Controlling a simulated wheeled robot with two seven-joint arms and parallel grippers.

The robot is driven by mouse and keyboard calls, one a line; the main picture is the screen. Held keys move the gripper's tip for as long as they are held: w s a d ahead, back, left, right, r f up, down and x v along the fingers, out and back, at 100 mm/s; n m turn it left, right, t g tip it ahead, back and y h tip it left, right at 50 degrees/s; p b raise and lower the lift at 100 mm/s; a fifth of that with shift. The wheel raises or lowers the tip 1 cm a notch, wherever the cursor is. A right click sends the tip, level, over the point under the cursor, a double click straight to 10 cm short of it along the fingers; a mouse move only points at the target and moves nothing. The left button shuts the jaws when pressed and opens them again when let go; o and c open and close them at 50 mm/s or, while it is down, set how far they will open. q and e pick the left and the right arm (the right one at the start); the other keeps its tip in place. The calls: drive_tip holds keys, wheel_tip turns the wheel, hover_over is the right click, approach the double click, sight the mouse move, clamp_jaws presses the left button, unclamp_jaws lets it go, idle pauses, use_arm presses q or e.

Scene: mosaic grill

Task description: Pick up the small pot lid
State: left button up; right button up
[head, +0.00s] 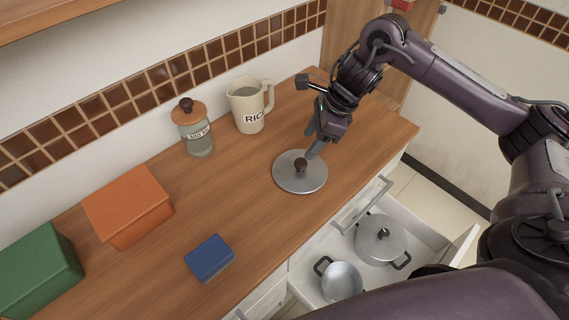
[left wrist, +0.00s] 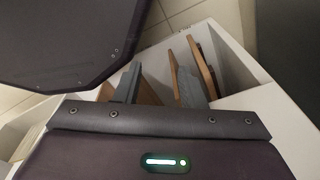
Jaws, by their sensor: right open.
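A round grey metal lid (head: 287,176) with a dark knob lies flat on the wooden counter in the head view. I take it to be the small pot lid. My right gripper (head: 312,143) is open, with its fingers pointing down just above and to the right of the knob. I cannot tell whether a fingertip touches the lid. My left gripper (left wrist: 157,85) shows in the left wrist view with its fingers apart. It is away from the lid, over a white compartment with brown boards (left wrist: 204,68).
An open drawer below the counter holds a lidded pot (head: 381,240) and a small open pot (head: 342,281). A glass jar (head: 194,132) and a cream pitcher (head: 247,108) stand behind the lid. A blue box (head: 209,258), orange box (head: 128,207) and green box (head: 38,270) sit left.

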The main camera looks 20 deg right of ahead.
sight(301, 162)
drive_tip(key=f, duration=0.2)
drive_tip(key=shift+s+a+f, duration=0.1)
drive_tip(key=shift+s+f, duration=0.15)
drive_tip(key=shift+f, duration=0.1)
drive_tip(key=x, duration=0.3)
drive_tip(key=shift+a+f, duration=0.15)
drive_tip(key=shift+a, duration=0.05)
drive_tip(key=shift+w+a+f+p, duration=0.1)
drive_tip(key=shift+f+p, duration=0.2)
drive_tip(key=shift+f, duration=0.1)
drive_tip(key=c, duration=1.1)
use_arm(q)
drive_tip(key=shift+s+d+r, duration=0.15)
drive_tip(key=shift+s+d, duration=0.7)
drive_tip(key=shift+d, duration=0.25)
use_arm(e)
drive_tip(key=shift+c, duration=0.2)
